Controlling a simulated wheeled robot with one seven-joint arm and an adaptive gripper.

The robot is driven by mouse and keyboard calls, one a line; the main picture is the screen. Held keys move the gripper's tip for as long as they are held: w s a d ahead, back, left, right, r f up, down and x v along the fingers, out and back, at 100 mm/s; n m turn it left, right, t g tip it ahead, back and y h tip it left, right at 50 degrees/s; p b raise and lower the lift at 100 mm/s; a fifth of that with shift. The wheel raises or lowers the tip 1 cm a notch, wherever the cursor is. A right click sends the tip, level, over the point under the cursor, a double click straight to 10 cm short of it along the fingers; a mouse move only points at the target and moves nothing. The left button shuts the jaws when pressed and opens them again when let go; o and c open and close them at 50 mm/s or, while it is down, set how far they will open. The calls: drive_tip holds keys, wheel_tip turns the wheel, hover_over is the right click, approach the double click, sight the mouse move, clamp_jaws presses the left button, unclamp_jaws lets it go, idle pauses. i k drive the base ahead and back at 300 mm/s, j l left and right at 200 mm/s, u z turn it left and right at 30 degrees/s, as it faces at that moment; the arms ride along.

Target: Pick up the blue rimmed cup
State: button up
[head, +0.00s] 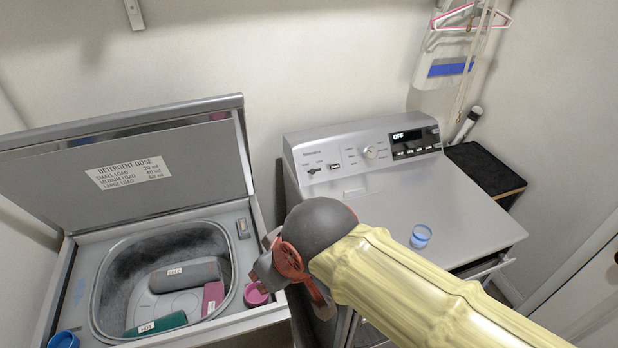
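A small clear cup with a blue rim (421,236) stands upright on the grey top of the dryer-like machine (465,215) at right. A solid blue cup (63,340) is at the bottom left, partly cut off by the picture's edge. A pink cup (256,294) sits on the front right corner of the open washer (262,318). My gripper (290,278) is seen from behind, just right of the pink cup and left of the blue rimmed cup, well apart from the latter. Its fingertips are not clearly shown, so its opening cannot be told.
The washer's lid (190,140) stands open with a detergent dose label. Rolled grey, teal and pink cloths lie in its tub. My yellow-sleeved arm crosses the front of the right machine, below the clear cup. That machine's top is otherwise mostly clear; its control panel (365,148) rises behind.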

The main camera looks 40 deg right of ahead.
sight(421, 234)
drive_tip(key=z, duration=2.2)
drive_tip(key=u, duration=3.4)
drive_tip(key=z, duration=3.25)
